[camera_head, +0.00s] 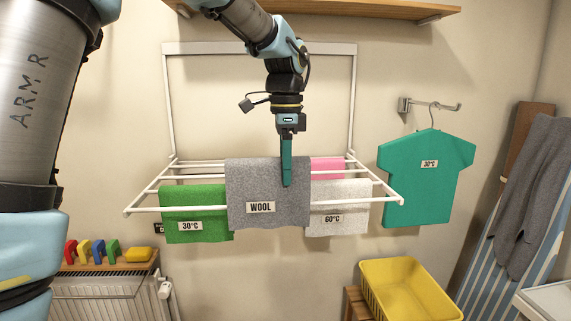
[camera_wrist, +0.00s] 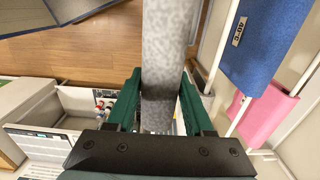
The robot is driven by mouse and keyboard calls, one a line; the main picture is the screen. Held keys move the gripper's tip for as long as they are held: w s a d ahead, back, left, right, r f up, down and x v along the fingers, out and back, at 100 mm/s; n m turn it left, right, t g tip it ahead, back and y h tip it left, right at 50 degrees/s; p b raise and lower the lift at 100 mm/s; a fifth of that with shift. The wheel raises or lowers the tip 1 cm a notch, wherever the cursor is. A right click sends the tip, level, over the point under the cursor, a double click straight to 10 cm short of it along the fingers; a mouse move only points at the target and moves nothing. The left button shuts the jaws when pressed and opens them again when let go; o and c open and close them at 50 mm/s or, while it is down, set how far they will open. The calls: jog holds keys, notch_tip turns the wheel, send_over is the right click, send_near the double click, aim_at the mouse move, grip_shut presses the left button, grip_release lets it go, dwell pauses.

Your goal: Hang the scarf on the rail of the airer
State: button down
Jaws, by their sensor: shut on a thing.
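The scarf is a grey knitted cloth (camera_head: 262,205) with a WOOL tag, hanging across the front of the airer in the head view. My gripper (camera_head: 287,182) points straight down and is shut on it near its top edge. In the wrist view the scarf (camera_wrist: 163,70) is a narrow grey band between my two green fingers (camera_wrist: 161,105). The white airer (camera_head: 385,199) is folded out from the wall. The scarf hides the middle of its front rail, and I cannot tell whether it touches that rail.
A green 30°C cloth (camera_head: 195,207) and a white 60°C cloth (camera_head: 340,200) flank the scarf; a pink cloth (camera_head: 327,167) hangs behind. A blue 40°C cloth (camera_wrist: 262,45) shows in the wrist view. A teal shirt (camera_head: 428,175) hangs right; a shelf (camera_head: 370,10) is above.

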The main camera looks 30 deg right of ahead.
aim_at(285, 207)
jog(key=shift+f+b, duration=2.45)
jog(key=shift+f, duration=2.25)
jog(key=shift+c, duration=1)
grip_release()
